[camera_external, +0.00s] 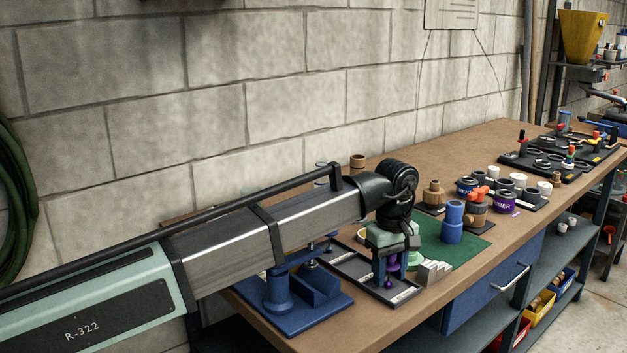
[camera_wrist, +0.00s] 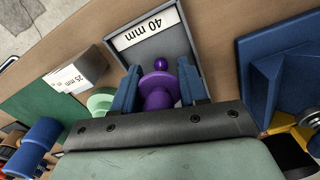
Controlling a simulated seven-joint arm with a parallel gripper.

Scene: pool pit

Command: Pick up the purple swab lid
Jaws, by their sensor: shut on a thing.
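The purple swab lid (camera_wrist: 158,88) has a round flange and a small knob. It sits between the two blue fingers of my gripper (camera_wrist: 158,92) in the wrist view. In the external view, the purple lid (camera_external: 393,263) shows under the wrist, partly hidden by my gripper (camera_external: 386,268). My gripper points down and is shut on the lid. The lid is over the compartment labelled "40 mm" of a dark tray (camera_external: 345,267). I cannot tell whether it touches the tray floor.
A pale green part (camera_wrist: 100,102) and a light block labelled "25 mm" (camera_wrist: 78,75) stand close beside the gripper. A blue fixture (camera_external: 277,299) stands to the left on the bench. A blue cylinder (camera_external: 453,222) stands on a green mat (camera_external: 475,243). Jars (camera_external: 504,202) stand farther back.

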